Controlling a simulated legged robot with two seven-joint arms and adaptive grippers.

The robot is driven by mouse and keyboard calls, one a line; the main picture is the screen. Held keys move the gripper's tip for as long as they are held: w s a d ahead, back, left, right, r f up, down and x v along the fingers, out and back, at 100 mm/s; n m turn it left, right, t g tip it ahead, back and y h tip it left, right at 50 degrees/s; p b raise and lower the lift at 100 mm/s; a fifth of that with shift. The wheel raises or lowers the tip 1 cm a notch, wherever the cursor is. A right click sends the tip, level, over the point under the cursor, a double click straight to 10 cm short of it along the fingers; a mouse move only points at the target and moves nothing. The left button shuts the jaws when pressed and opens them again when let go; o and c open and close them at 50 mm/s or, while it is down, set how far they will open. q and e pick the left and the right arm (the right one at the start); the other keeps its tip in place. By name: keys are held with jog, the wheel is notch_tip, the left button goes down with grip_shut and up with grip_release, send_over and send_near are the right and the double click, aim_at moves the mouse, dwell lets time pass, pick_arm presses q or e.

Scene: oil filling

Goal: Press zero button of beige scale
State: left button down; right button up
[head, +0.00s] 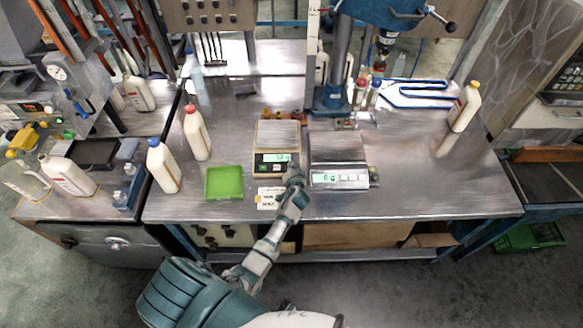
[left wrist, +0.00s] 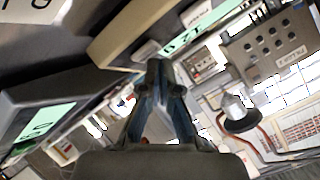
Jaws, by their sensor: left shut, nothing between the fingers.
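The beige scale (head: 277,140) stands on the metal table near its middle, with a lit green display on its front. My left gripper (head: 293,172) is shut and empty at the front right corner of this scale, by the right end of its display panel. In the left wrist view the shut fingertips (left wrist: 158,66) are close to the beige scale (left wrist: 135,28). I cannot tell whether they touch it, and the zero button is hidden or too small to make out. My right gripper is not in view.
A silver scale (head: 338,150) stands just right of the beige one. A green tray (head: 224,182) and white bottles (head: 196,133) are on the left. A paper label (head: 268,197) lies in front of the beige scale. The right part of the table is largely clear.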

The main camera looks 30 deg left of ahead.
pick_arm(q)
jog(key=shift+w+f+b, duration=0.1)
jog(key=shift+f+b, duration=0.3)
dwell(0.4)
jog(key=shift+r, duration=0.1)
jog(key=shift+s+r+p, duration=0.25)
jog(key=shift+r+p, duration=0.45)
jog(key=shift+p, duration=0.1)
jog(key=r+p, duration=0.1)
jog(key=s+r+p, duration=0.1)
jog(key=r+p, duration=0.1)
jog(key=d+r+p, duration=0.1)
jog(key=shift+s+r+p, duration=0.25)
jog(key=shift+r+p, duration=0.1)
dwell(0.4)
dwell(0.4)
